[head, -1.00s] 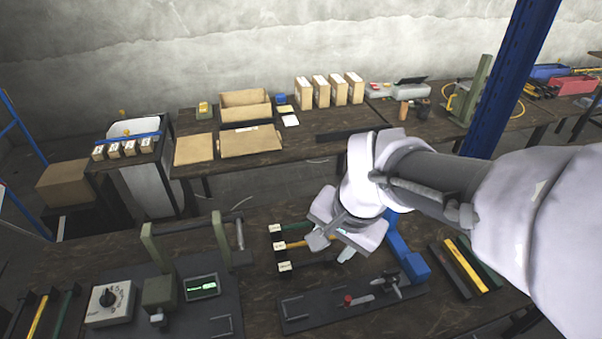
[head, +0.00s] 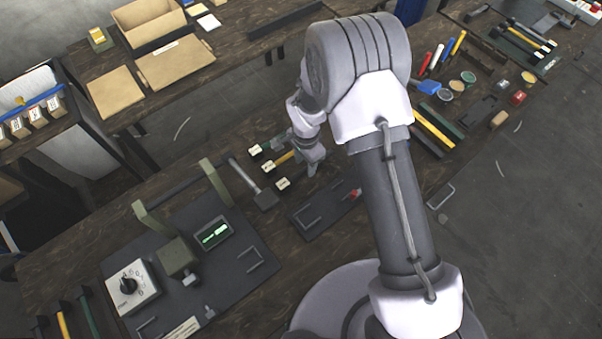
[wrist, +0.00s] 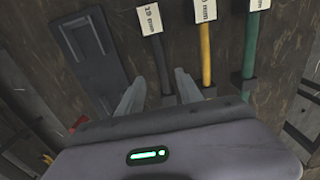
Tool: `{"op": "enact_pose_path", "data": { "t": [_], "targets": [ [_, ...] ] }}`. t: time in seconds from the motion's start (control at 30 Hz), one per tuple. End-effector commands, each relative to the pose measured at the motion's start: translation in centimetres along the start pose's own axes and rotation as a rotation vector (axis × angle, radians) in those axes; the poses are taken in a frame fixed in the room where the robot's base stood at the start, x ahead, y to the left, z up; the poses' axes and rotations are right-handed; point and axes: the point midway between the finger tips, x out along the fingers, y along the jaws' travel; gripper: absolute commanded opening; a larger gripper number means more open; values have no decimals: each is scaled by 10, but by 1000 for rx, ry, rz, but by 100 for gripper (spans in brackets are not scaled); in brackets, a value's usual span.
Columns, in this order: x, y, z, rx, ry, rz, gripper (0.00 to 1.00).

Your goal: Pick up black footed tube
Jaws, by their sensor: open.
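The black footed tube (wrist: 158,62) lies in the wrist view with a white "15 mm" label at its far end and a dark foot at its near end. It is the leftmost of three labelled tubes, beside a yellow tube (wrist: 207,50) and a green tube (wrist: 251,45). My gripper (wrist: 158,80) is open and empty. Its fingers appear on either side of the black tube in the picture; I cannot tell the height gap. In the head view my gripper (head: 312,165) is over the near ends of these tubes, and the black tube's label (head: 283,184) shows.
A dark fixture plate (head: 325,215) lies close to the tubes. More coloured bars (head: 433,128) and small round tins (head: 468,77) lie to the right.

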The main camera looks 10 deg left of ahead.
Motion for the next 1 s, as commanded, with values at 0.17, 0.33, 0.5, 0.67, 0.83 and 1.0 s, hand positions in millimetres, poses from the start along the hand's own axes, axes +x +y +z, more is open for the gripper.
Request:
{"op": "enact_pose_path", "data": {
  "t": [0.17,0.33,0.5,0.67,0.83,1.0],
  "targets": [
    [30,-4,8,-3,-1,2,43],
    [54,-5,9,1,-1,0,43],
    [55,-5,9,0,0,-1,43],
    [55,-5,9,0,-1,-1,21],
    [55,-5,9,0,-1,-1,0],
    [55,-5,9,0,0,-1,0]
  ]
}}
